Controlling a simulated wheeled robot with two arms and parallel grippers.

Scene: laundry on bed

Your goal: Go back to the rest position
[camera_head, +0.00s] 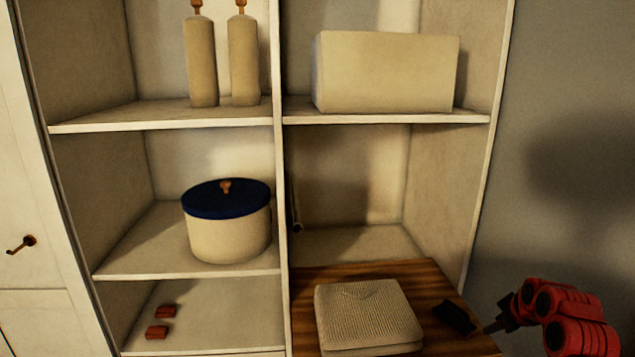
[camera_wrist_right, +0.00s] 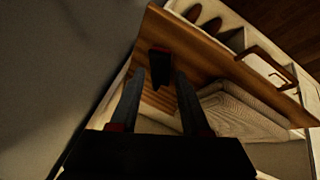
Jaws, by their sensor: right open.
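My right arm's red part shows at the lower right of the head view. The dark right gripper (camera_head: 502,318) is at its left end, just off the right edge of the wooden board. In the right wrist view the right gripper (camera_wrist_right: 158,88) has its two fingers apart, with nothing held between them. My left gripper is not in view.
A folded knit cloth (camera_head: 368,312) lies on the wooden board (camera_head: 395,273), with a small dark item (camera_head: 455,318) to its right. The shelf unit (camera_head: 280,200) holds a blue-lidded round box (camera_head: 228,222), two bottles and a pale box (camera_head: 385,72). Grey wall (camera_head: 565,150) is right.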

